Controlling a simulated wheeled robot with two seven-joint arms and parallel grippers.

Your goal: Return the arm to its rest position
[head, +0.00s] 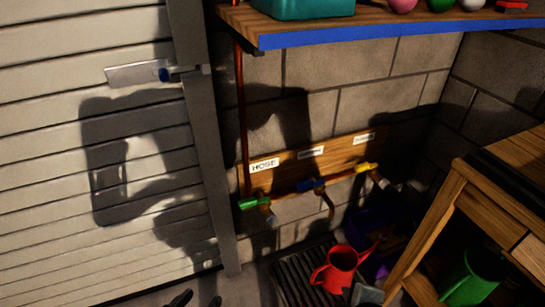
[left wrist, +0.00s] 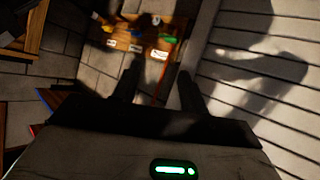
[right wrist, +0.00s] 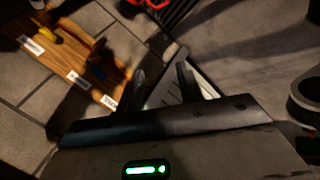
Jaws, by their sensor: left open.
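My left gripper (head: 196,300) shows only as two dark fingertips at the bottom edge of the head view, in front of the floor by the slatted door. In the left wrist view the left gripper (left wrist: 158,88) has its fingers apart with nothing between them. My right gripper (right wrist: 162,82) is outside the head view. In the right wrist view its two fingers stand apart and empty. Most of both arms is hidden, so their full pose cannot be told.
A board with labelled pipe valves (head: 312,160) is on the block wall. A slatted door (head: 60,150) is at left. A red watering can (head: 340,268) stands on a dark grate (head: 292,283). A blue-edged shelf (head: 360,32) is above; a wooden bench (head: 440,215) is at right.

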